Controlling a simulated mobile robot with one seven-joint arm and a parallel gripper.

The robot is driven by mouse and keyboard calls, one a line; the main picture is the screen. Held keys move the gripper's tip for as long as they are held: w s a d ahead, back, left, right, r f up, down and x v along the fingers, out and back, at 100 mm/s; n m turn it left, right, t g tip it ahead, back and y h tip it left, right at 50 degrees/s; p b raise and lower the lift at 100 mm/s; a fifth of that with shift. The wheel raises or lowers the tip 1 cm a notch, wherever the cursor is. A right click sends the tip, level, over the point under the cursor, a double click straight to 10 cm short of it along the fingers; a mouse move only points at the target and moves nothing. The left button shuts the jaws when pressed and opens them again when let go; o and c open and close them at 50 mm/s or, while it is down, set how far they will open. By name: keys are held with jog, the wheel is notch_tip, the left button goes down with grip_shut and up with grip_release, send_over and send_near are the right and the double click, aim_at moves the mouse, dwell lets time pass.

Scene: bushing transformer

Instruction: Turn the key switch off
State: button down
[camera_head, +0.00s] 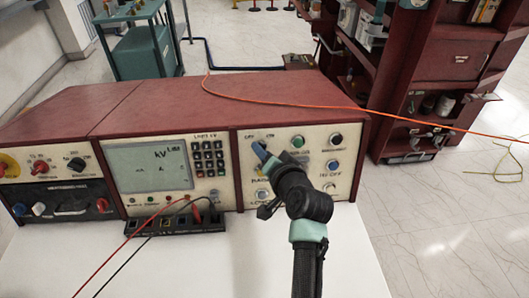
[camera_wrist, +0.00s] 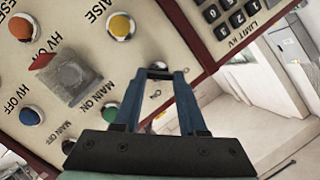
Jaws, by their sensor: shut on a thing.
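The key switch (camera_wrist: 157,66) sits on the cream panel at the top centre of the wrist view, near a partly readable "ON" label. My gripper (camera_wrist: 158,74) has its two blue fingers closed in at the tips on the key. The tips cover most of the key, so its exact angle cannot be told. In the head view my gripper (camera_head: 260,149) reaches the upper left of the right-hand panel, just below the "OFF" and "ON" labels. The key itself is hidden there behind the fingers.
The red console (camera_head: 180,100) stands on a white table (camera_head: 250,260). A green button (camera_wrist: 110,111), a yellow button (camera_wrist: 120,26), a blue button (camera_wrist: 30,115) and a clear-covered red switch (camera_wrist: 68,76) are close by. An orange cable (camera_head: 300,103) crosses the console top.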

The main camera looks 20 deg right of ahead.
jog(key=shift+c, duration=2.3)
grip_release()
jog(key=shift+s, duration=0.15)
jog(key=v, duration=1.2)
jog(key=shift+s, duration=0.35)
jog(key=shift+r, duration=0.2)
